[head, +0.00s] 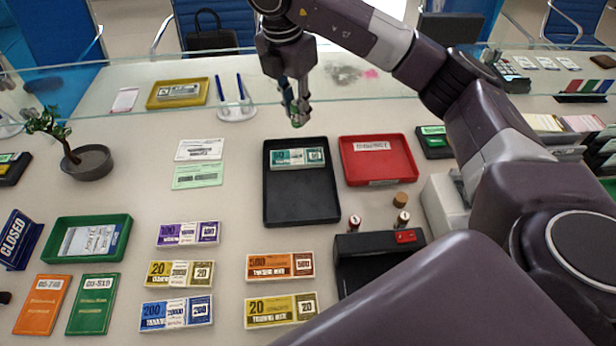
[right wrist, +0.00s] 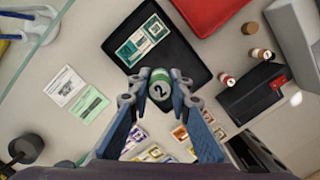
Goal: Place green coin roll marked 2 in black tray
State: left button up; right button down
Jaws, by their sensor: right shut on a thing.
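My right gripper (head: 297,108) is shut on a green coin roll. The roll (right wrist: 160,90) shows its white end marked 2 between the fingertips in the right wrist view. In the head view the fingers mostly hide it. The black tray (head: 301,204) lies flat at the middle of the counter, with a teal banknote bundle (head: 298,158) at its far end and its near part bare. In the right wrist view the roll overlaps the edge of the tray (right wrist: 181,70), held above the counter. My left gripper is not in view.
A red tray (head: 375,178) lies right of the black tray. Small coin rolls (head: 402,221) stand near a black box (head: 378,258). Several banknote bundles (head: 280,265) lie in front. A glass screen (head: 400,82) crosses behind.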

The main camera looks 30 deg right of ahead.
aim_at(295, 126)
jog(key=f, duration=0.3)
jog(key=f+b, duration=0.1)
jog(key=f, duration=0.2)
jog(key=shift+a+f, duration=0.2)
jog(key=shift+f, duration=0.05)
notch_tip(295, 126, down, 8)
jog(key=shift+d+f+p, duration=0.1)
jog(key=shift+f+p, duration=0.15)
jog(key=shift+p, duration=0.5)
notch_tip(295, 126, down, 5)
jog(key=shift+r+p, duration=0.1)
jog(key=shift+p, duration=0.2)
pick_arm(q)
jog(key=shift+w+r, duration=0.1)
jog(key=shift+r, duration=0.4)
pick_arm(e)
jog(key=c, duration=2.2)
grip_release()
jog(key=shift+f, duration=0.25)
jog(key=shift+c, duration=0.2)
jog(key=o, duration=0.5)
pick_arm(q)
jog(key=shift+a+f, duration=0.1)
pick_arm(e)
jog(key=shift+r, duration=0.1)
